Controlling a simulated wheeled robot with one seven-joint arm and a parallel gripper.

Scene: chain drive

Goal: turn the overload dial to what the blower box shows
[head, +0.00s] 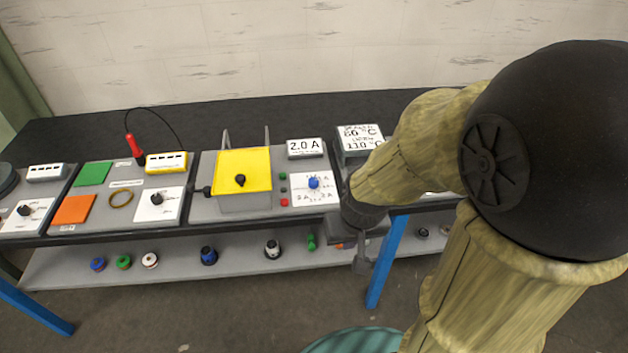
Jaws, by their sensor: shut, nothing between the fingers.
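The blue dial (313,183) sits on a white plate with amp marks; "3 A" and "2 A" are partly readable, its pointer direction is not. A white display (304,148) behind it reads "2.0 A". A grey box (361,139) to its right shows two lines, seemingly "60 °C" and "230 °C"; my arm covers part of it. I cannot tell which is the blower box. My gripper (362,265) points down in front of the bench's front edge, right of and nearer than the dial. It is shut and empty, touching nothing I can see.
A yellow-topped box (242,170) with a black knob stands left of the dial; red and green buttons lie between. Other panels with black dials (157,198) are farther left. A lower shelf (180,262) holds several small parts. A blue bench leg (386,262) stands beside my gripper.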

